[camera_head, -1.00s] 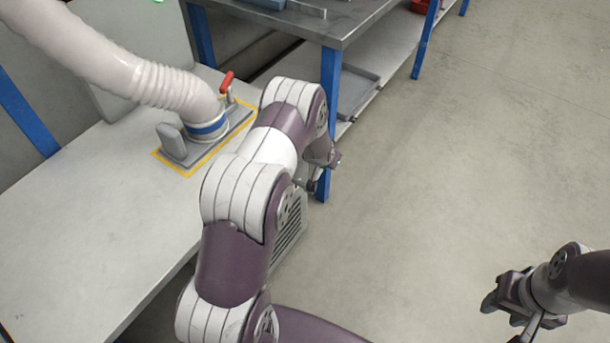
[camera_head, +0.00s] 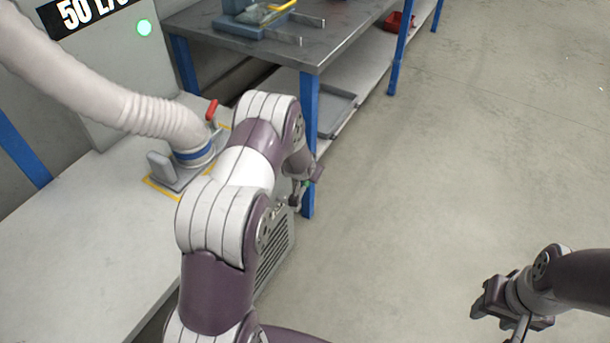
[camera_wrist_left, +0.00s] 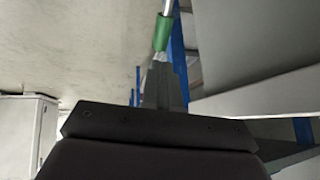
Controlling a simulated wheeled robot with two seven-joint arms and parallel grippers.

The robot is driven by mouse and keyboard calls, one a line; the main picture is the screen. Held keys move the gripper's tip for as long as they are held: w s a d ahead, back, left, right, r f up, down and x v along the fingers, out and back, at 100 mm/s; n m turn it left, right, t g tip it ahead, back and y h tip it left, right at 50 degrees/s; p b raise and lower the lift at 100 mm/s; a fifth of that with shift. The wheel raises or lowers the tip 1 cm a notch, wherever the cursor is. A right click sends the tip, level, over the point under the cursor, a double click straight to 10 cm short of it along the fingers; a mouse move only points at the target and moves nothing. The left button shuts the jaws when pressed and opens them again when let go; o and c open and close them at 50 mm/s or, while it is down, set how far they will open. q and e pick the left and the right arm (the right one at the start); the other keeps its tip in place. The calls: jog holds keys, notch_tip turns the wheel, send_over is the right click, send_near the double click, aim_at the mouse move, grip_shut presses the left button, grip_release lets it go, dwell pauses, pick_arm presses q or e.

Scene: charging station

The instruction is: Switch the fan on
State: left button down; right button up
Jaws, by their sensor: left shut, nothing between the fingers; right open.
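A grey-white vented housing (camera_head: 275,262) stands low beside the workbench, largely hidden behind my left arm; I cannot tell whether it is the fan. My left gripper (camera_head: 297,192) is shut and empty near its upper far corner, partly hidden by my own wrist. A small green piece (camera_head: 306,184) shows right at this gripper. In the left wrist view, a green sleeve on a thin metal rod (camera_wrist_left: 162,33) lies just beyond the shut fingers (camera_wrist_left: 161,62); I cannot tell if they touch. My right gripper (camera_head: 492,303) is open and empty above the floor at lower right.
A white hose (camera_head: 110,100) ends in a blue-banded fitting on the light bench (camera_head: 85,245), beside a red handle (camera_head: 212,109). A metal table (camera_head: 300,45) stands behind. Floor at right is clear.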

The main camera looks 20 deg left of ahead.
pick_arm(q)
jog(key=a+p+v, duration=0.1)
jog(key=v, duration=0.5)
jog(key=shift+d+r+p, duration=0.3)
jog(key=shift+d+r, duration=0.05)
jog(key=shift+d, duration=0.1)
jog(key=shift+w, duration=0.1)
